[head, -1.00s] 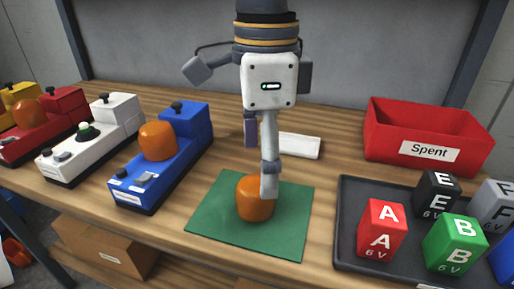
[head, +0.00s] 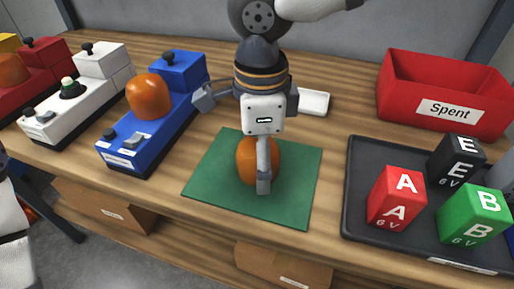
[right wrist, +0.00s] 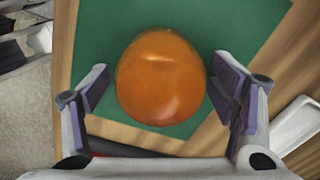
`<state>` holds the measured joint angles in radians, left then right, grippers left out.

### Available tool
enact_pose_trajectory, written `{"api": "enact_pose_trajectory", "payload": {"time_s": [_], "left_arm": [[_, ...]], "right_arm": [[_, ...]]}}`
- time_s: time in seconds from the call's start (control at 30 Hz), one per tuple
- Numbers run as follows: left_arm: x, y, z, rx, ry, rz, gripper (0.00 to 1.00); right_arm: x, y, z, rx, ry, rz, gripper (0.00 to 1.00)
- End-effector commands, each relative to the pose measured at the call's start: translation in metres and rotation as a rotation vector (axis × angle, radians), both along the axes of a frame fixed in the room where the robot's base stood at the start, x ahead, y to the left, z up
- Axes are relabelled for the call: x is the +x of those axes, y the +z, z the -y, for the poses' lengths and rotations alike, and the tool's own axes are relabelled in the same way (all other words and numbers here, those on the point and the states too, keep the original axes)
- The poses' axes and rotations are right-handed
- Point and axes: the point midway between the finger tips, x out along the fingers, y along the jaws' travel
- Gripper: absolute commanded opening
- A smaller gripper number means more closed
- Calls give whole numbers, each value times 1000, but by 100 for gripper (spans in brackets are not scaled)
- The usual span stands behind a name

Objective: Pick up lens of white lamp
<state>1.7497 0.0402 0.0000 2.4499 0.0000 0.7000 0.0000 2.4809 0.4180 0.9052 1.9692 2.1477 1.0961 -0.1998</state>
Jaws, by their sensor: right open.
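The white lamp (head: 78,98) stands at the left of the bench. Its bulb (head: 70,87) is bare, with no lens over it. An orange lens (head: 245,160) lies on a green mat (head: 300,190) in the middle of the bench. My right gripper (head: 261,165) is over the mat, pointing down. One finger passes in front of the lens; the other is hidden. In the right wrist view the lens (right wrist: 160,78) sits between the open fingers, with a gap on each side. My left gripper is out of view.
A blue lamp (head: 165,105) with its orange lens on stands left of the mat, with a red lamp (head: 35,70) farther left. A dark tray (head: 358,215) with lettered batteries and a red "Spent" bin (head: 440,90) stand right.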

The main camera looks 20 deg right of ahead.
Motion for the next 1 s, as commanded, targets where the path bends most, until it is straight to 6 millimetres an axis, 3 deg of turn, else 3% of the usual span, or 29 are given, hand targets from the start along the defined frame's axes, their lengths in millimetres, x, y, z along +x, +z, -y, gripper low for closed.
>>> {"api": "enact_pose_trajectory", "payload": {"time_s": [0.13,0.33,0.77,0.9,1.0], "left_arm": [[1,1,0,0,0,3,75],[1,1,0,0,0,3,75],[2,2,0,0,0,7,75],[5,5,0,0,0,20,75],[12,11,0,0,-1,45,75]], "right_arm": [[0,2,0,-1,0,3,79],[0,2,0,-1,-1,3,34],[1,9,0,-1,-2,4,32],[1,35,0,1,-3,8,32],[-18,60,-6,0,0,13,32]]}}
